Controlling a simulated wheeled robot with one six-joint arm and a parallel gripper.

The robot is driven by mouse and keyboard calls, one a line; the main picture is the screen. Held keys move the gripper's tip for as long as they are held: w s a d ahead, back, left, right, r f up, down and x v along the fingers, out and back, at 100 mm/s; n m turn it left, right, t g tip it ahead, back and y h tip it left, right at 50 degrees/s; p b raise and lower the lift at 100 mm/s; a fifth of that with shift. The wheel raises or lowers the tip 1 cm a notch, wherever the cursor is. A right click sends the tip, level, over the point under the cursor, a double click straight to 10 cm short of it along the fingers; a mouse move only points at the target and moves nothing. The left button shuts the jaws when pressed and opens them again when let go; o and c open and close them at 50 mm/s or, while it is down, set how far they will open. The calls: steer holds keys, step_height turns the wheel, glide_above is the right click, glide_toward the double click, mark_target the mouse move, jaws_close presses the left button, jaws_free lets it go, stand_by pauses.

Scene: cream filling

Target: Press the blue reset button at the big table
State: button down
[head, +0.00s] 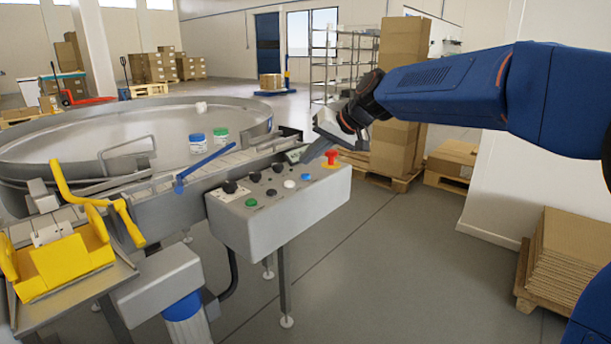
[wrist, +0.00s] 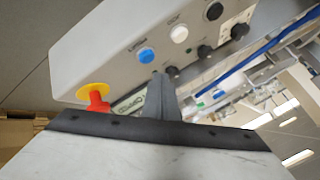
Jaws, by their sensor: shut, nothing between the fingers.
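The blue reset button (head: 306,177) is on the sloping top of the grey control box (head: 285,225) at the edge of the big round table (head: 70,125). In the wrist view the blue button (wrist: 146,55) is just beyond my fingertips, slightly left of them. My gripper (head: 304,158) is shut and empty, pointing down and left over the back edge of the box. Its shut fingers (wrist: 160,80) also show in the wrist view. The fingertips look apart from the blue button; their exact height above the panel is hard to tell.
A red emergency stop (head: 331,156) on a yellow base sits right of the blue button, close to my gripper. White (head: 289,184), black and green (head: 251,202) buttons and black knobs are to the left. A blue lever (head: 205,160) runs behind the box. The floor in front is clear.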

step_height(320, 180, up, 4)
steer(key=shift+f, duration=0.1)
stand_by(0.4)
stand_by(0.4)
steer(key=h, duration=0.2)
glide_toward(309, 178)
steer(key=s+d, duration=0.5)
steer(key=s+d+f+m+h, duration=0.1)
steer(key=s+d+f+h, duration=0.1)
steer(key=s+d+f, duration=0.5)
steer(key=s+d+f+h, duration=0.2)
steer(key=s+d+f, duration=0.4)
steer(key=s, duration=0.7)
steer(key=s+d+f+m+h, duration=0.1)
steer(key=s+d+f, duration=0.6)
steer(key=s, duration=0.3)
steer(key=shift+d+f+m+h, duration=0.3)
steer(key=shift+d+f+h, duration=0.1)
steer(key=shift+d, duration=0.5)
steer(key=shift+r, duration=0.1)
